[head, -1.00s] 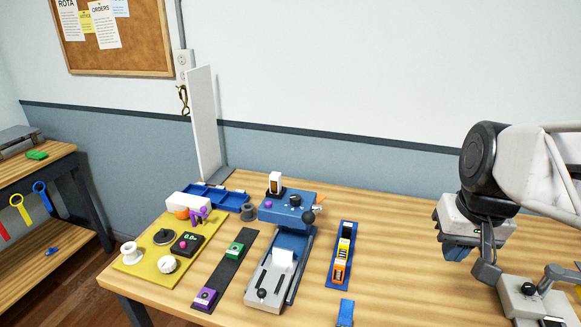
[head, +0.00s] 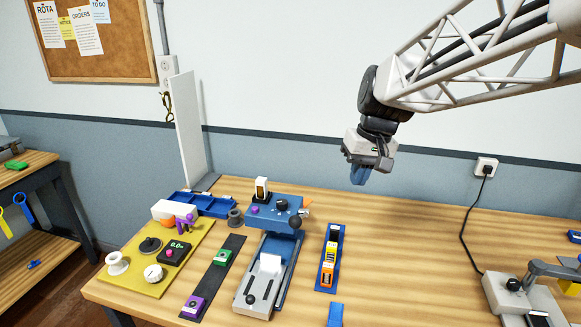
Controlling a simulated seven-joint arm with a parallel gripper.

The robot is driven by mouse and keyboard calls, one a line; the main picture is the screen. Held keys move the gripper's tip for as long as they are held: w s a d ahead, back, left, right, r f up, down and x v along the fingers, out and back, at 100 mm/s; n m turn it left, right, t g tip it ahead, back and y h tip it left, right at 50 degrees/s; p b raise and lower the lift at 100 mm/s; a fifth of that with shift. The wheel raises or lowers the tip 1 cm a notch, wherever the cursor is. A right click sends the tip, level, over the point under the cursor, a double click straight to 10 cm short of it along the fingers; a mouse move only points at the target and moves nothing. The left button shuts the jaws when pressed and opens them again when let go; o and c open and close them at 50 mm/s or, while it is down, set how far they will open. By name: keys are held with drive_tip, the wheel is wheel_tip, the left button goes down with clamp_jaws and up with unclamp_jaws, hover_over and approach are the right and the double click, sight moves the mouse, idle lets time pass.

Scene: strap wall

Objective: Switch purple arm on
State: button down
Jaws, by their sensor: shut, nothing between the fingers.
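A purple box (head: 194,306) with a small pale button or switch on top sits at the near end of a dark strip (head: 207,288); whether it is on is too small to tell. A green box (head: 222,258) sits farther up the strip. Other purple parts are a knob (head: 254,210) on the front of the blue machine (head: 276,216) and a small upright purple piece (head: 184,224) on the yellow board. My gripper (head: 358,178), with blue fingers, is shut and empty. It hangs high above the back of the table, right of all of these.
The yellow board (head: 143,282) with dials stands left. A grey slotted base (head: 253,296) lies right of the strip, then a blue tray (head: 321,281) of coloured blocks. A grey device (head: 505,293) stands far right. The table's middle right is clear.

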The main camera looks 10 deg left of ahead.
drive_tip(key=w+a+f+n+g, duration=0.1)
drive_tip(key=w+a+f, duration=0.3)
drive_tip(key=a, duration=1)
drive_tip(key=w+a+f+n+g, duration=0.2)
drive_tip(key=w+a, duration=0.4)
drive_tip(key=a, duration=0.9)
drive_tip(key=w+a+f+n+g+y, duration=0.1)
drive_tip(key=w+a+f+n, duration=0.2)
drive_tip(key=a, duration=1.1)
wheel_tip(320, 180, down, 4)
drive_tip(key=w, duration=0.2)
drive_tip(key=shift+w+a+n+g, duration=0.3)
drive_tip(key=shift+w, duration=0.1)
drive_tip(key=s+a+r+x, duration=0.1)
drive_tip(key=x, duration=1.2)
drive_tip(key=shift+s+f, duration=0.15)
drive_tip(key=shift+s, duration=0.2)
